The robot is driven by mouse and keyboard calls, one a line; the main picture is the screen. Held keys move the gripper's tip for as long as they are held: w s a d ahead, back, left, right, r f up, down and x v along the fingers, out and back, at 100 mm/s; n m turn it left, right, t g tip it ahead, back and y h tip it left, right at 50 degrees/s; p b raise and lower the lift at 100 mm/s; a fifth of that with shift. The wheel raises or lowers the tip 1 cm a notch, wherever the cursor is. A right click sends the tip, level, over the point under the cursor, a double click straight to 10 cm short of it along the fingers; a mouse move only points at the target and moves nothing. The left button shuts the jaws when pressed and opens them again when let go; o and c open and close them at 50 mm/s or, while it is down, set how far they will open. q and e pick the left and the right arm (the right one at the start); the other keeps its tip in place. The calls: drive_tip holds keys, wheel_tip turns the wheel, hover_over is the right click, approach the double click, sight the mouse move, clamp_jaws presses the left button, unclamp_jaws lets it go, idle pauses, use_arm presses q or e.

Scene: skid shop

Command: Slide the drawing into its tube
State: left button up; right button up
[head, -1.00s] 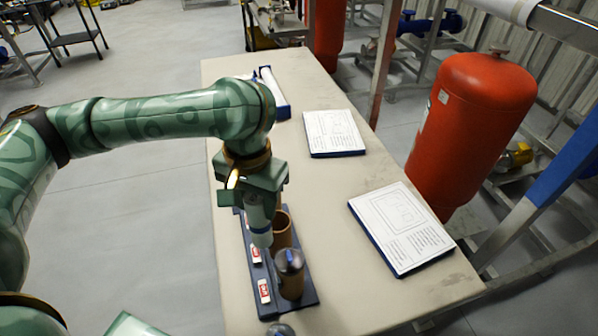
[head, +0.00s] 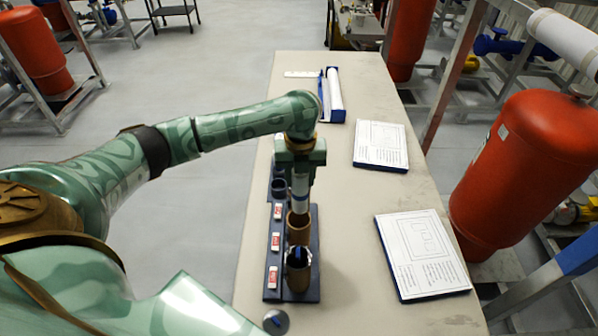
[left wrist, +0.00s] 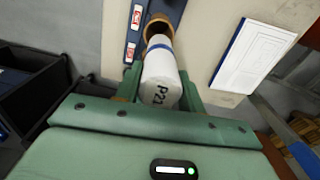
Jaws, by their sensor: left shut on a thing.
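My left gripper (head: 300,175) is shut on a rolled drawing (head: 300,195), white with a blue band, held upright. In the left wrist view the roll (left wrist: 162,85) reads "P21". Its lower end is at the mouth of a brown tube (head: 299,232) standing in a dark blue rack (head: 272,285). In the left wrist view the tube (left wrist: 160,24) lies just beyond the roll's end; I cannot tell whether the end is inside. A second brown tube (head: 298,275) stands nearer in the rack, with something blue and white at its mouth. My right gripper is out of view.
The rack has several red-and-white labels (head: 273,273). A small round grey piece (head: 276,322) is at the near table edge. Two drawing pads (head: 381,146) (head: 422,254) lie to the right. A white roll in a blue holder (head: 335,95) lies farther back. A red tank (head: 525,170) stands right of the table.

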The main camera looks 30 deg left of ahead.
sight(299, 196)
use_arm(q)
drive_tip(key=shift+a+f+m, duration=0.2)
drive_tip(key=shift+f+m, duration=0.05)
drive_tip(key=shift+m, duration=0.15)
wheel_tip(299, 196, down, 5)
drive_tip(key=b, duration=0.6)
drive_tip(key=shift+r, duration=0.2)
drive_tip(key=shift+f+p, duration=0.2)
drive_tip(key=shift+p, duration=0.55)
idle(0.6)
drive_tip(key=shift+f, duration=1.15)
idle(0.9)
drive_tip(key=shift+f+b, duration=1.15)
drive_tip(key=shift+f, duration=1.5)
idle(0.5)
